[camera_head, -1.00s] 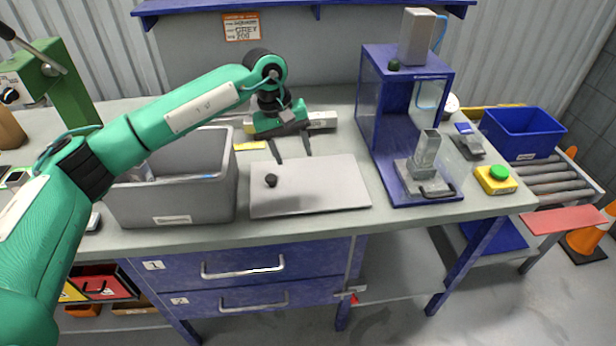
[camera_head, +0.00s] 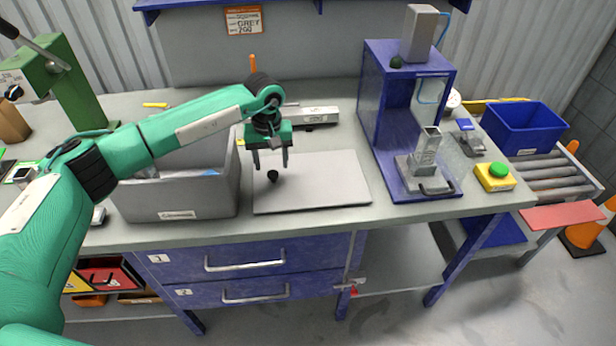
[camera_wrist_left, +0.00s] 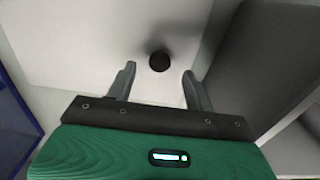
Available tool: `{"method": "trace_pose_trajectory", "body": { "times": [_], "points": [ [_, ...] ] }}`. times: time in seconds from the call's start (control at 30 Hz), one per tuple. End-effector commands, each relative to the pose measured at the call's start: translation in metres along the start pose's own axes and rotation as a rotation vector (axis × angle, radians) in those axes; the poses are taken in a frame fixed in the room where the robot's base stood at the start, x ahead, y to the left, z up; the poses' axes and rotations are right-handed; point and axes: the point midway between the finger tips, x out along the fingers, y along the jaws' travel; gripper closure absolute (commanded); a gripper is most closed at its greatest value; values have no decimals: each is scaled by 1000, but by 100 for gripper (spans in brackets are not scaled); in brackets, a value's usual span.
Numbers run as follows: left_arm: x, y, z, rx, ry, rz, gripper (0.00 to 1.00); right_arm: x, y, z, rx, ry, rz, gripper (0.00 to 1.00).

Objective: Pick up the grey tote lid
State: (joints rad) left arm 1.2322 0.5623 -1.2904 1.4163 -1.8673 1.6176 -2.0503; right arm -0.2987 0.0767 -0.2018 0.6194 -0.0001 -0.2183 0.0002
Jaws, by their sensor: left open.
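The grey tote lid (camera_head: 325,185) lies flat on the table, just right of the grey tote (camera_head: 180,199). A black round knob (camera_head: 273,176) stands near the lid's left side. My left gripper (camera_head: 270,167) is open and points down over the knob, with its fingertips close to it. In the left wrist view the knob (camera_wrist_left: 159,61) shows on the pale lid (camera_wrist_left: 95,40), ahead of and between the two open fingers (camera_wrist_left: 158,72). Nothing is between the fingers' pads. My right gripper is not in view.
The tote's wall stands close to the left of my gripper. A blue press frame (camera_head: 385,130) stands right of the lid, with a yellow box with a green button (camera_head: 496,176) and a blue bin (camera_head: 523,128) beyond. A grey and white tool (camera_head: 315,115) lies behind the lid.

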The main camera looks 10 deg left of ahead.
Motion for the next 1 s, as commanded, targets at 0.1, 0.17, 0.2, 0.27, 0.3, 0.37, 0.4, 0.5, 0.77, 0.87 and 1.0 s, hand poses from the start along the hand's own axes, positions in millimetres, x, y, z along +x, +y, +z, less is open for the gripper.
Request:
{"method": "trace_pose_trajectory", "body": {
  "times": [0.1, 0.17, 0.2, 0.27, 0.3, 0.37, 0.4, 0.5, 0.77, 0.87, 1.0],
  "points": [
    [16, 0, 1, -1, -4, -1, 47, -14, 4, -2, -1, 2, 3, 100],
    [25, 1, 0, -1, -3, 0, 47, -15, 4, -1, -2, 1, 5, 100],
    [28, 1, 0, -1, -2, -1, 47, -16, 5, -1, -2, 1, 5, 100],
    [33, 0, 0, 0, -1, -1, 47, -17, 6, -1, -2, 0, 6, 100],
    [35, 0, 0, 0, -1, 0, 47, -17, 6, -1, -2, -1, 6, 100],
    [36, 0, 0, 0, -1, 0, 47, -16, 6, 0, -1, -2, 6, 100],
    [36, 0, 0, 0, 0, 0, 47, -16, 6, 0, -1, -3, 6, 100],
    [36, 0, 0, 0, 0, 0, 47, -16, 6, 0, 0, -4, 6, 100],
    [36, 0, 0, 0, 0, 0, 96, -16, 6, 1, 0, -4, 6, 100],
    [35, 1, 0, 0, 1, 1, 100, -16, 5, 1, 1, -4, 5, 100],
    [35, 1, 0, 0, 1, 1, 100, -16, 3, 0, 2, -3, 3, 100]
  ]
}}
